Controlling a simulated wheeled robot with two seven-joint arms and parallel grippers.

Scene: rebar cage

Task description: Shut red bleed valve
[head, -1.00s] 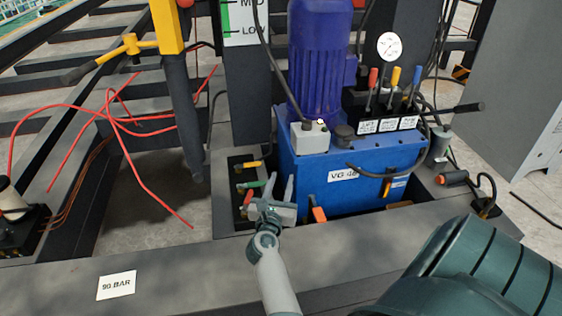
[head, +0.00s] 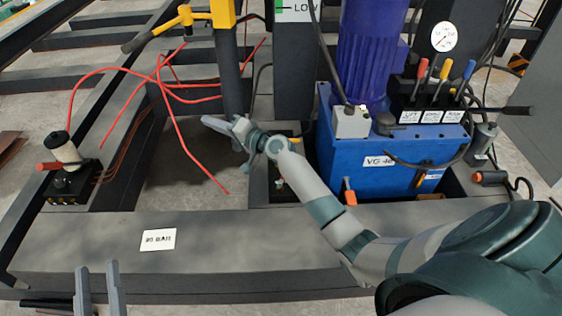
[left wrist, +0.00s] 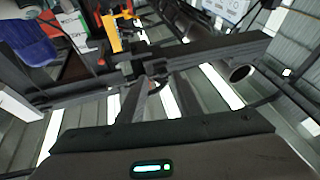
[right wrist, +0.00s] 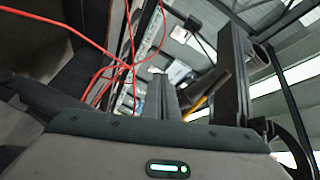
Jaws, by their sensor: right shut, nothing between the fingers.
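My right gripper (head: 222,122) is shut and empty. It is held in the air left of the blue tank (head: 380,150), its fingers pointing left. My right arm covers most of the valve bank beside the tank; only a yellow handle (head: 294,138) and small parts show, and its red handle cannot be made out. A separate black block (head: 72,186) at the far left carries a red lever (head: 47,166) and a cream cylinder. My left gripper (head: 97,268) is at the bottom left with a gap between its upright fingers, clear of everything.
Red hoses (head: 165,100) loop across the left side. A yellow post (head: 222,12) with a side handle stands behind the right gripper. A flat dark beam with a 90 BAR label (head: 158,240) runs along the front. Colored levers (head: 444,70) and a gauge sit above the tank.

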